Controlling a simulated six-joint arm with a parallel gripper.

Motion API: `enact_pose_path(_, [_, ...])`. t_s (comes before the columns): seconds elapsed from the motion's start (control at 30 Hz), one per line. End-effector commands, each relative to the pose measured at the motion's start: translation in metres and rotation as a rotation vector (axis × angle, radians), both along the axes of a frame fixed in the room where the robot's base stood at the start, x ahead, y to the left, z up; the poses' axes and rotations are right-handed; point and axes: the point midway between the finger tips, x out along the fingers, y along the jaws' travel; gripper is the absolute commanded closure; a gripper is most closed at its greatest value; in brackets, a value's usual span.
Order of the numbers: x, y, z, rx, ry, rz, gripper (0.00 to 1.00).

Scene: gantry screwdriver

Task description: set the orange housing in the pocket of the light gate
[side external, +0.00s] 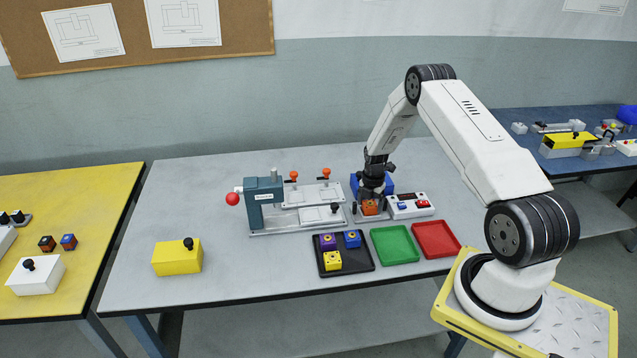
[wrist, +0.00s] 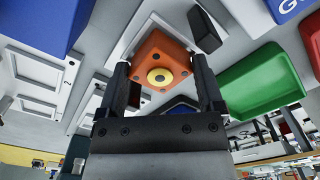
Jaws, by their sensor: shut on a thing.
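The orange housing (side external: 370,208) is a small cube-like block with a yellow ring on its face. My gripper (side external: 372,199) points down and is shut on it. In the wrist view the orange housing (wrist: 150,48) sits between the two black fingers (wrist: 161,85). The light gate shows as a pale plate (wrist: 143,32) with a black post (wrist: 206,30) close beside the housing. In the side view the housing is low at the light gate (side external: 357,213), between its dark posts. I cannot tell whether it rests in the pocket or hangs just above it.
A white button box (side external: 410,206) stands close to the right, a blue bin (side external: 357,182) behind. A black tray (side external: 344,262) with purple, blue and yellow housings, a green tray (side external: 394,245) and a red tray (side external: 436,240) lie in front. A grey fixture (side external: 297,205) stands left.

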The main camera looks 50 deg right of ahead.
Motion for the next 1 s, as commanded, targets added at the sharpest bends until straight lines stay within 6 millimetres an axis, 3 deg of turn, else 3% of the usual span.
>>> enact_pose_path(0.4, [0.0003,-0.0002,-0.0004,-0.001,-0.001,0.000,0.91])
enact_pose_path(0.43, [0.0003,-0.0002,-0.0004,-0.001,-0.001,0.000,0.11])
enact_pose_path(0.47, [0.0003,-0.0002,-0.0004,-0.001,-0.001,0.000,0.01])
enact_pose_path(1.0, [0.0002,-0.0001,0.0029,0.000,0.000,0.000,0.00])
